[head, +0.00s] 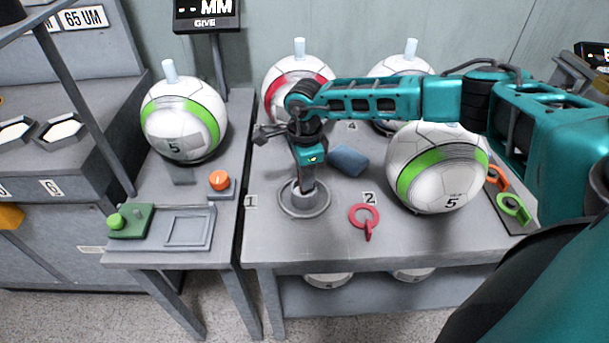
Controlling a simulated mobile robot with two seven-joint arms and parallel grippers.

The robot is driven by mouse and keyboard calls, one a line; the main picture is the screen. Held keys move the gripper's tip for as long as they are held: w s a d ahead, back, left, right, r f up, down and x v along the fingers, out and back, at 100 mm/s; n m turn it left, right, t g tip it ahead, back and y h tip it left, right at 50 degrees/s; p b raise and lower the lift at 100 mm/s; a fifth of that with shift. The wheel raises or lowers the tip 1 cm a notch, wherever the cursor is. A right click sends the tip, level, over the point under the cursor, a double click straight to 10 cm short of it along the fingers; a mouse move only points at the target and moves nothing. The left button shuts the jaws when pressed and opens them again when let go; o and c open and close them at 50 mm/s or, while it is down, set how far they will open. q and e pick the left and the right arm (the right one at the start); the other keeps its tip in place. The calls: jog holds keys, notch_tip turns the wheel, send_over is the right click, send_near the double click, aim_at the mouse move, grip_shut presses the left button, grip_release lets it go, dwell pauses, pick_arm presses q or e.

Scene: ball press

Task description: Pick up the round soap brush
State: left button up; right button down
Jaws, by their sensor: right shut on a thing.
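My right gripper (305,190) points down over a round grey ring-shaped holder (325,203) near the number 1 mark on the right table. It is shut on a small pale grey piece standing in the middle of the holder, which I take to be the round soap brush (296,194). The fingers hide much of this piece, so its bristles cannot be made out. I cannot tell whether it is lifted from the holder. My left gripper is not in view.
A blue sponge-like block (348,160) and a red ring tool (365,217) lie nearby. A green-striped ball (437,168) stands right, a red-striped ball (288,80) behind. A gap separates the left table, with its ball (183,120), orange button (220,180) and green block (130,222).

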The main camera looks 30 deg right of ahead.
notch_tip(320, 180, up, 20)
jog(key=shift+p, duration=0.45)
dwell(0.4)
dwell(0.4)
